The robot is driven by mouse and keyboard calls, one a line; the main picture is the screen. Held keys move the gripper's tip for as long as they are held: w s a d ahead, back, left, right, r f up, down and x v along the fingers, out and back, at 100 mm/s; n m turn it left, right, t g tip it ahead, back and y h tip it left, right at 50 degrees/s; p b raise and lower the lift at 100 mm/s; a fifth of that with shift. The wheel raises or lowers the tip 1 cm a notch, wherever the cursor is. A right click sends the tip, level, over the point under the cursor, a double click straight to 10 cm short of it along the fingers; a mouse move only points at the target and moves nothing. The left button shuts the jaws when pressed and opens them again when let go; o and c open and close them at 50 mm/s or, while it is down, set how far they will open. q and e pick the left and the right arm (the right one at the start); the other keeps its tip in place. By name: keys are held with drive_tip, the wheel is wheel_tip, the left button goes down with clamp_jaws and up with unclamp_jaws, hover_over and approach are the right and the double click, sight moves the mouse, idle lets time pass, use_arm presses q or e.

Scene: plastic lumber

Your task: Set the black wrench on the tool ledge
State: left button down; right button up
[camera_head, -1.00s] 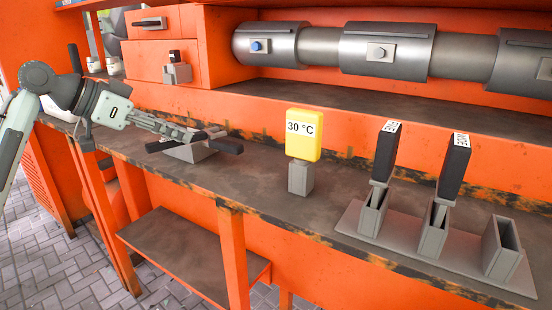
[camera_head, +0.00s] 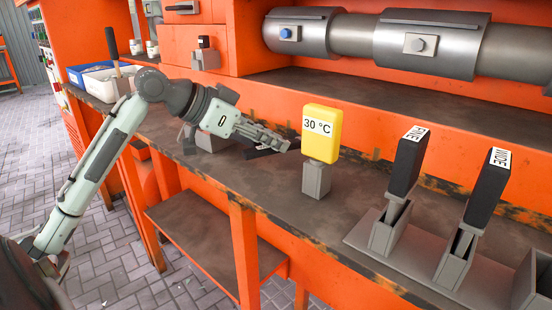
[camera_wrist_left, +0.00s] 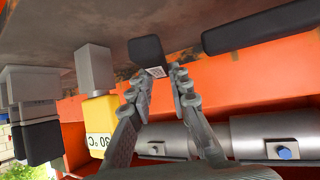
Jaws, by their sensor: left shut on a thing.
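My left gripper (camera_head: 288,144) is low over the grey workbench, beside the yellow 30 °C display. It is shut on a black piece (camera_head: 262,153), which I take to be the black wrench; the fingers partly hide it in the head view. In the left wrist view, a black block (camera_wrist_left: 147,48) with a small white label shows at the fingertips (camera_wrist_left: 161,76). A separate long black bar (camera_wrist_left: 265,25) lies to its right there. A grey stand (camera_head: 212,140) is partly hidden behind my left wrist. I cannot tell which surface is the tool ledge. My right gripper is out of view.
The yellow display (camera_head: 322,128) stands on a grey post close to the right of the fingertips. Metal cylinders (camera_head: 430,45) lie behind. A white bin (camera_head: 100,85) is at the left.

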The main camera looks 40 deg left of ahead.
sight(268, 155)
use_arm(q)
drive_tip(key=shift+w+d+f, duration=0.15)
drive_tip(key=shift+d+f, duration=0.2)
drive_tip(key=shift+d, duration=0.1)
wheel_tip(268, 155, down, 3)
drive_tip(key=shift+f, duration=0.45)
drive_tip(key=c, duration=1.5)
unclamp_jaws()
drive_tip(key=shift+o, duration=0.4)
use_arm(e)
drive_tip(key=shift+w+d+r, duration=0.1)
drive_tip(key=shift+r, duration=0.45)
